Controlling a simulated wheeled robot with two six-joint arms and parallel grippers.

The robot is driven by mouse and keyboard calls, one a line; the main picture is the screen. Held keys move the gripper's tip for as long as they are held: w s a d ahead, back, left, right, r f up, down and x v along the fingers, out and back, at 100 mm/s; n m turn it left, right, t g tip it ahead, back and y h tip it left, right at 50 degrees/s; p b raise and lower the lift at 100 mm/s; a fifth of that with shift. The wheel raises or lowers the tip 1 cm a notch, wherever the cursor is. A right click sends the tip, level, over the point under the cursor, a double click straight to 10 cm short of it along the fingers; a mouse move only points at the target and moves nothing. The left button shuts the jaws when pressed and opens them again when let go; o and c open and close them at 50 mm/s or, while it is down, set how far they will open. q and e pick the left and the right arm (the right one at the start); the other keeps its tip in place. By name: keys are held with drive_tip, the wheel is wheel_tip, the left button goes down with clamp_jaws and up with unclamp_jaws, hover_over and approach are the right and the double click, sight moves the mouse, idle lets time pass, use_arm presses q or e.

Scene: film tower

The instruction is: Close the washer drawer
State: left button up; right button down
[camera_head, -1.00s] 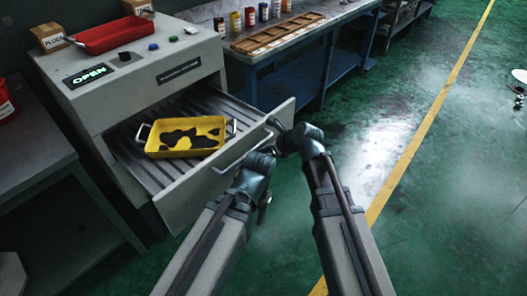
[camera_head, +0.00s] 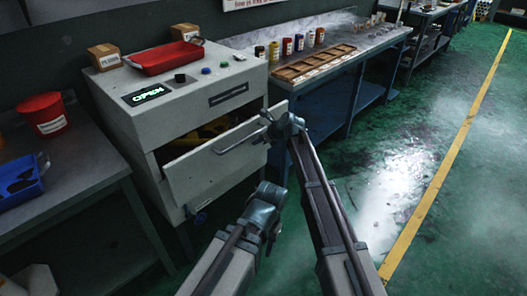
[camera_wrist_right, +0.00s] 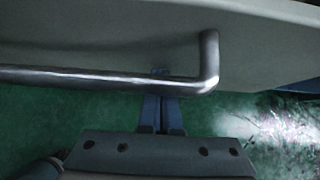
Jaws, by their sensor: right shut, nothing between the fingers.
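The grey washer (camera_head: 190,90) stands at the left of the head view with a lit OPEN display (camera_head: 147,95). Its drawer (camera_head: 205,172) is still out a little, with a dark gap above its front. A yellow tray (camera_head: 208,130) inside is mostly hidden. My right gripper (camera_head: 266,118) is shut and empty at the right end of the drawer handle (camera_head: 237,140). In the right wrist view its closed fingers (camera_wrist_right: 161,75) pass under the handle bar (camera_wrist_right: 100,77) to the drawer front; contact is unclear. My left gripper (camera_head: 272,238) hangs low, apart from the drawer; its jaws are unclear.
A red tray (camera_head: 165,57) and small boxes sit on the washer. A side table (camera_head: 75,180) at left holds a red bucket (camera_head: 43,114) and a blue tray (camera_head: 20,183). A workbench (camera_head: 345,62) with bottles stands to the right. The green floor at right is clear.

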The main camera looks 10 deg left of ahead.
drive_tip(key=w+a, duration=0.4)
drive_tip(key=a, duration=0.1)
drive_tip(key=w+a, duration=0.2)
drive_tip(key=shift+w+a, duration=0.15)
drive_tip(key=shift+a, duration=0.25)
use_arm(q)
drive_tip(key=shift+a, duration=0.45)
use_arm(e)
drive_tip(key=shift+w+a, duration=0.35)
drive_tip(key=shift+a, duration=0.2)
drive_tip(key=shift+w+r, duration=0.1)
